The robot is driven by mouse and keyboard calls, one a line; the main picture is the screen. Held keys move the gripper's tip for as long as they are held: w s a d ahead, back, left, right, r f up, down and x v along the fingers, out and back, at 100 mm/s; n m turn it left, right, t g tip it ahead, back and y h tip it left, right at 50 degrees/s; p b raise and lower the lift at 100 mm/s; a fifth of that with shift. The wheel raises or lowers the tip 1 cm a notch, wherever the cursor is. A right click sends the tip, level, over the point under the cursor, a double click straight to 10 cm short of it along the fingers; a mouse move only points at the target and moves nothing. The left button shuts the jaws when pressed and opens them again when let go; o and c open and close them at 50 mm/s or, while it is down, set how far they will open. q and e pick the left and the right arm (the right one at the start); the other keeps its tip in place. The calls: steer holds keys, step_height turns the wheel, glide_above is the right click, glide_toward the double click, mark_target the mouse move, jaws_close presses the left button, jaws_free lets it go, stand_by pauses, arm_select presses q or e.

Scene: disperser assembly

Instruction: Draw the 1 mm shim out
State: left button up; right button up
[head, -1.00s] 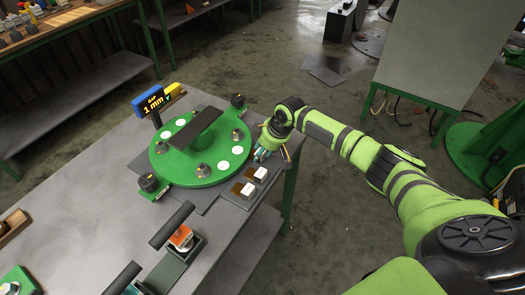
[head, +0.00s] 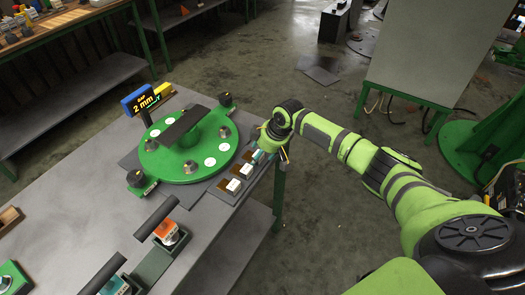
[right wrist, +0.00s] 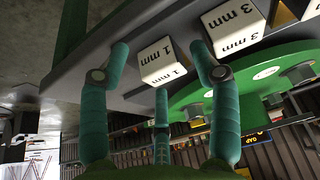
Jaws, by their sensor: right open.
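The 1 mm shim, a white block labelled "1 mm" (right wrist: 164,62), sits between the spread fingers of my right gripper (right wrist: 158,52) in the right wrist view. The gripper is open and I cannot tell whether a finger touches the block. My left gripper is out of view.
A "3 mm" block (right wrist: 285,14) and another labelled block (right wrist: 234,28) stand alongside in the wrist view. A blue and yellow display (head: 146,100) reads "GAP 2 mm". A dark-handled device with an orange block (head: 166,230) is at the front.

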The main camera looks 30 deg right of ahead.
steer(key=shift+r, duration=0.35)
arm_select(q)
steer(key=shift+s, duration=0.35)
arm_select(e)
steer(key=v, duration=1.1)
steer(key=shift+s+d, duration=0.2)
